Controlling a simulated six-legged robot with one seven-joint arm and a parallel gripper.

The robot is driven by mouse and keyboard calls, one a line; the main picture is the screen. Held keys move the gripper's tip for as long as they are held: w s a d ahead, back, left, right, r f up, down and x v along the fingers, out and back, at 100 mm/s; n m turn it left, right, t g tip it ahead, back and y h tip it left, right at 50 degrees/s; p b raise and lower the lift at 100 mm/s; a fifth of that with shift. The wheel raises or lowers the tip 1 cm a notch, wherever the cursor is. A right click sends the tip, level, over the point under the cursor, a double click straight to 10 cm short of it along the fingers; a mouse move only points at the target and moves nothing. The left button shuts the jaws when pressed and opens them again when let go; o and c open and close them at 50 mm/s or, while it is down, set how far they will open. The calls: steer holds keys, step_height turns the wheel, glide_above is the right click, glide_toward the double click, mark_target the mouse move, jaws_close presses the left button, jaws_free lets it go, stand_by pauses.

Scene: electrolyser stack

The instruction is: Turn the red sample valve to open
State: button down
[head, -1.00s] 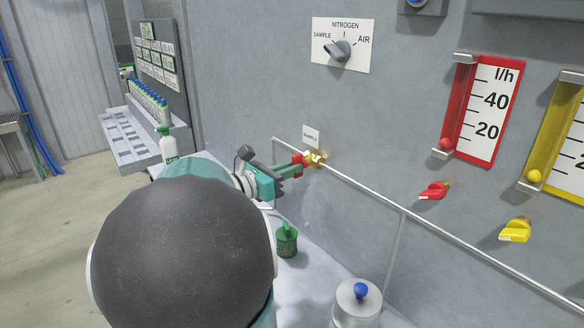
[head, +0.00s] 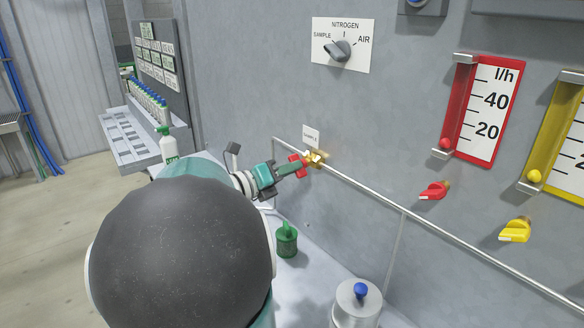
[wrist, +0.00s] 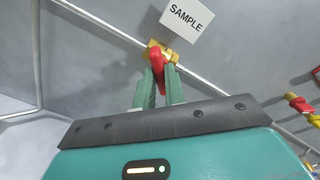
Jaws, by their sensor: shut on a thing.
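The red sample valve handle (head: 299,165) sits on a brass fitting (head: 315,158) on the thin pipe along the grey wall, below a SAMPLE label (head: 311,137). In the wrist view the red handle (wrist: 157,65) stands between the two green fingers of my gripper (wrist: 158,72), with the brass body (wrist: 160,50) behind it. My gripper also shows in the head view (head: 293,169), shut on the handle. The fingers hide part of the handle.
A red knob (head: 433,190) and a yellow knob (head: 515,230) are on the wall to the right, under flow meters. A green container (head: 287,239) and a metal canister with a blue knob (head: 358,303) stand below on the bench. A selector knob (head: 338,50) is above.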

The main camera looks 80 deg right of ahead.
stand_by(0.3)
steer(key=n, duration=0.5)
steer(key=n, duration=0.4)
steer(key=c, duration=1.3)
jaws_free()
steer(key=shift+w, duration=0.1)
